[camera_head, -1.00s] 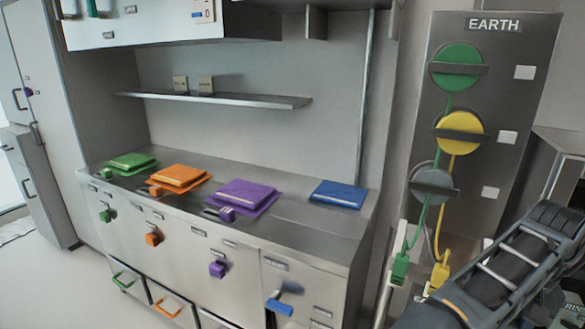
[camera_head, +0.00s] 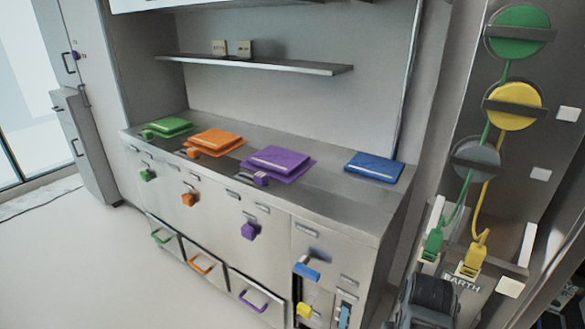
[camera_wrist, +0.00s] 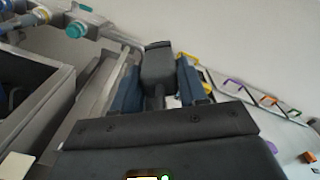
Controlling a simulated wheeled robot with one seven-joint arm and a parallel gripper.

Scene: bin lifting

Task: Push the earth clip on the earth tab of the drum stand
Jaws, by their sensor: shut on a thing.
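In the wrist view my gripper (camera_wrist: 158,82) has its two blue fingers closed on a dark grey block-shaped clip (camera_wrist: 158,64) with a thin stem towards me. It appears to be the grey earth clip, but its tip is hard to make out. In the head view the green clip (camera_head: 432,246) and the yellow clip (camera_head: 471,261) sit low on the earth panel (camera_head: 530,150), on cords from the green reel (camera_head: 518,30) and the yellow reel (camera_head: 515,105). The grey reel (camera_head: 476,158) is below them. I cannot identify the drum stand or its earth tab.
A steel counter (camera_head: 330,190) with several coloured pads stands left of the panel. A shelf (camera_head: 255,65) is above it. Floor (camera_head: 110,260) is clear at the left. In the wrist view a grey open-topped box (camera_wrist: 45,105) stands at the left.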

